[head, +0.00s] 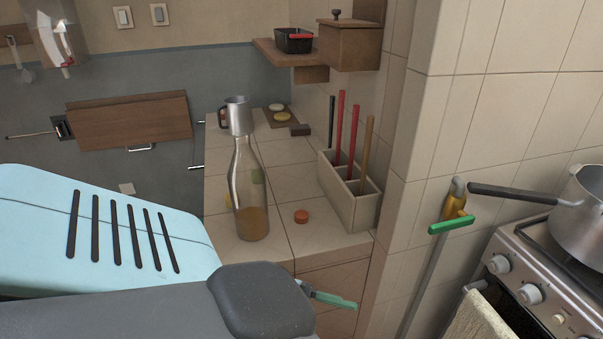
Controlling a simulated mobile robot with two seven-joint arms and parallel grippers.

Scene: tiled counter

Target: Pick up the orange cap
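The orange cap (301,216) lies on the tiled counter (292,238), near its front, to the right of a clear bottle (250,190) with amber liquid in the bottom. Nothing touches the cap, and it is in plain sight. My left arm (110,240) comes in from the left, pale blue and grey, in front of the counter's lower left. Its rounded grey end covers part of the cabinet front. My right arm and gripper do not show.
A holder (352,200) with several upright sticks stands right of the cap, by the wall corner. A metal mug (237,116) stands behind the bottle. A small green bar (334,300) shows below the counter.

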